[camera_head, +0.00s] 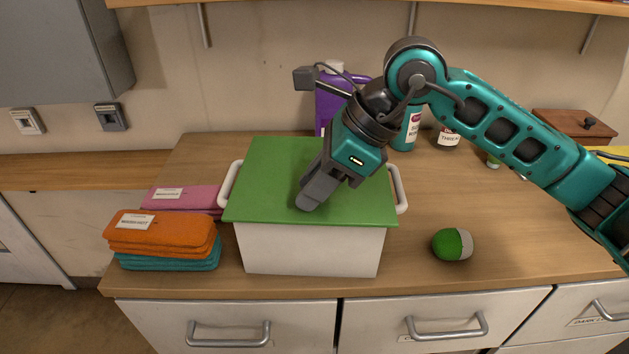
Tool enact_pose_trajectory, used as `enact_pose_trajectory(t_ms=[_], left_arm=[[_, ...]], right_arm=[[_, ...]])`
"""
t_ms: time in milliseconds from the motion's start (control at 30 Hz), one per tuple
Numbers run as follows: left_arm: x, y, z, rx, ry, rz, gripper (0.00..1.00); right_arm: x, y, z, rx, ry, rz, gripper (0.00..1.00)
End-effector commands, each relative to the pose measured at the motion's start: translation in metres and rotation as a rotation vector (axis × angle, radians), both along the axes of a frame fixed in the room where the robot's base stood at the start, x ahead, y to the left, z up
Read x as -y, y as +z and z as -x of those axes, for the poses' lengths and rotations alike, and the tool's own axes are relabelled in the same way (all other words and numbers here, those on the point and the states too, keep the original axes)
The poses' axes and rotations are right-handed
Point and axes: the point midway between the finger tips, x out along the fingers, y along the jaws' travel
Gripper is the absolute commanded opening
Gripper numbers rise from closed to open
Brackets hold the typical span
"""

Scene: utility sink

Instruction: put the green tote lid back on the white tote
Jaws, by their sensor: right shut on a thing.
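The green tote lid (270,180) lies flat over the top of the white tote (310,250), covering its opening. Its front edge overhangs the tote's front wall slightly. I cannot tell whether it rests on the rim or is held just above it. White side handles show at the tote's left and right. My right gripper (309,199) reaches down onto the middle of the lid and is shut on it, apparently at a grip part hidden behind the fingers. My left gripper is not in view.
Folded orange cloths (165,230) and pink cloths (182,198) are stacked left of the tote. A green and grey ball (450,244) lies on the counter to the right. A purple jug (326,105) and a teal bottle (408,130) stand behind. The right counter has free room.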

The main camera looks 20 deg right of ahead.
Motion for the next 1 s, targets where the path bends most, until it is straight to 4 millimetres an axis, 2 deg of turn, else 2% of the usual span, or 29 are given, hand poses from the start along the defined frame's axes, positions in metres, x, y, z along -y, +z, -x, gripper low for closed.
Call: enact_pose_trajectory(t_ms=[133, 167, 400, 767, 867, 1000], left_arm=[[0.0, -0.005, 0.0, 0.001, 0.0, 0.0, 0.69], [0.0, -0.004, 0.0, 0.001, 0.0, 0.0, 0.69], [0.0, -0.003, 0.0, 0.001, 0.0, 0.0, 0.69], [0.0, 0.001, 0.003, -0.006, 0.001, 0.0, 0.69], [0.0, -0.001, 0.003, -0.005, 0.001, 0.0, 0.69], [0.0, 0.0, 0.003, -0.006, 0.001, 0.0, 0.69]], right_arm=[[0.0, -0.004, 0.0, 0.001, 0.001, -0.001, 0.0], [0.0, -0.004, 0.0, 0.0, 0.0, 0.0, 0.31], [0.0, -0.002, 0.0, -0.001, 0.001, 0.0, 0.54], [0.0, 0.003, 0.0, -0.001, 0.001, 0.0, 0.56], [0.008, 0.014, 0.002, 0.004, -0.002, -0.001, 0.56], [0.023, 0.04, 0.008, 0.005, -0.003, 0.0, 0.56]])
